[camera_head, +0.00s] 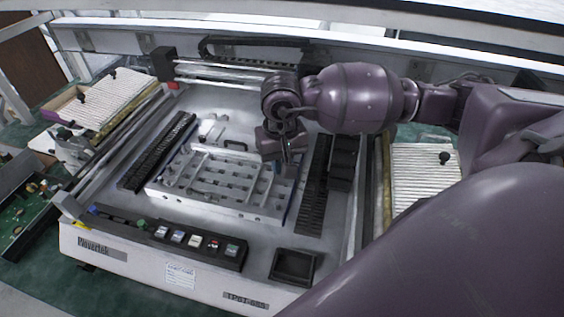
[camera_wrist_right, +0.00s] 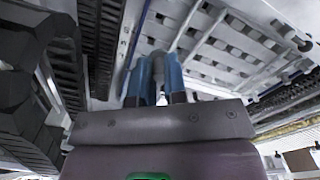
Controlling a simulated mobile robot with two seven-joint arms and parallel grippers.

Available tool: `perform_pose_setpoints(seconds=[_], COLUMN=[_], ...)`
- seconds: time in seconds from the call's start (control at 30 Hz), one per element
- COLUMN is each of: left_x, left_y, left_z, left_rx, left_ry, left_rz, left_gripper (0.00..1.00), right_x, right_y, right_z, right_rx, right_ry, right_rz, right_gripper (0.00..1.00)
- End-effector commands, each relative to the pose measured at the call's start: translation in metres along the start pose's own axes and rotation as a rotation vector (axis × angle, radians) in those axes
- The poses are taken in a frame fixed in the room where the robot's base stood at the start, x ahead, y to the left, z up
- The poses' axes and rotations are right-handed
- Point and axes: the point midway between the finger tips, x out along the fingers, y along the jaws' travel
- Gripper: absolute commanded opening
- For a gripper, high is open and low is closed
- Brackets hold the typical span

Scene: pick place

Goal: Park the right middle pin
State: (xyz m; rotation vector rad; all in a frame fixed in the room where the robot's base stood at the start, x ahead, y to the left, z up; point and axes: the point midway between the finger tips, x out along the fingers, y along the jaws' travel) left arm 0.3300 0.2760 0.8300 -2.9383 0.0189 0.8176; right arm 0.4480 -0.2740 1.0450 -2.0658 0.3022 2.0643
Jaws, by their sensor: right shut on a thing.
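My right gripper (camera_head: 287,163) reaches in from the right and points down at the back right corner of the metal fixture (camera_head: 222,206) on the machine bed. In the right wrist view its blue fingers (camera_wrist_right: 160,82) are shut on a small grey pin, which shows only as a sliver between them. The gripper hides most of the pin, and I cannot tell whether it sits in a hole. The slotted metal fixture also shows in the wrist view (camera_wrist_right: 225,40), just beyond the fingers. My left gripper is not in view.
Dark ribbed strips flank the fixture, at left (camera_head: 158,152) and right (camera_head: 314,190). A button panel (camera_head: 190,240) and a black square tray (camera_head: 293,265) lie at the front. Ribbed white covers with black knobs stand at left (camera_head: 108,98) and right (camera_head: 420,180).

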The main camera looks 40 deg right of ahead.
Motion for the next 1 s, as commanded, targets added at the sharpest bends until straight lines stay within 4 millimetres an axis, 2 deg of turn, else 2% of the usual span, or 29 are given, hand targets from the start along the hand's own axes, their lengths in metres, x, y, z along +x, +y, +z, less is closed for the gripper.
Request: perform_pose_setpoints(seconds=[0.37,1.0], left_x=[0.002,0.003], left_y=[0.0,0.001], left_z=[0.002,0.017], left_rx=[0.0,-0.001], left_ry=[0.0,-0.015], left_rz=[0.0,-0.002], left_gripper=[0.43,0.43], right_x=[0.011,0.041], right_y=[0.0,0.0], right_z=[0.001,0.0], right_rx=[-0.003,-0.001], right_ry=[-0.003,-0.001], right_rz=[0.0,0.0], right_gripper=[0.0,0.0])
